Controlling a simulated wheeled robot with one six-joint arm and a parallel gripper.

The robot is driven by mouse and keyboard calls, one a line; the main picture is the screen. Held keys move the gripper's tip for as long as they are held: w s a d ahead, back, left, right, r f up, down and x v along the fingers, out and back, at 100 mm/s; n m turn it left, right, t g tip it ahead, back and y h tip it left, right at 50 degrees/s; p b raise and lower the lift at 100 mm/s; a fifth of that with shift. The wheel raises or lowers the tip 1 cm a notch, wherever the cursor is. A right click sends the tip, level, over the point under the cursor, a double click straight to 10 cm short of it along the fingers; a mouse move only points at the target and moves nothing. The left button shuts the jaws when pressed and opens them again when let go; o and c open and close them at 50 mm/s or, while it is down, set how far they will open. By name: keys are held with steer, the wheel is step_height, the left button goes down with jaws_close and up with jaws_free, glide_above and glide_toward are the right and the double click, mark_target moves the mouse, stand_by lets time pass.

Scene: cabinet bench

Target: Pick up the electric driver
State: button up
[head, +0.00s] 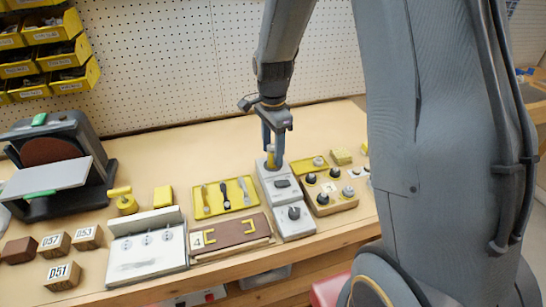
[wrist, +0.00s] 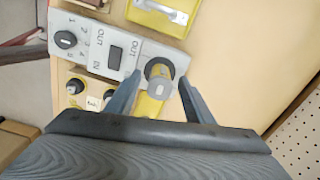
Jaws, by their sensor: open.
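What looks like the electric driver stands upright at the back end of a grey control box (head: 294,221). In the head view its yellow body (head: 270,161) shows between my fingers. In the wrist view I see its round dark and grey end (wrist: 159,72). My gripper (head: 272,150) is open and points down around it. In the wrist view the fingers (wrist: 160,80) lie on either side of it, with a visible gap at the right finger. Whether the left finger touches it I cannot tell. Its lower part is mostly hidden.
A yellow tray (head: 212,209) with tools lies left of the control box. A wooden knob block (head: 322,207) stands close on its right. A brown-topped panel (head: 228,234), a white switch panel (head: 130,268) and a disc sander (head: 50,165) are further left. A pegboard (head: 170,60) stands behind.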

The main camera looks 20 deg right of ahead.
steer(key=shift+f, duration=1.15)
jaws_close()
step_height(320, 180, up, 10)
steer(key=shift+r+b, duration=0.1)
steer(key=shift+b, duration=0.8)
steer(key=c, duration=0.7)
jaws_free()
steer(key=shift+c, duration=0.2)
steer(key=c, duration=0.3)
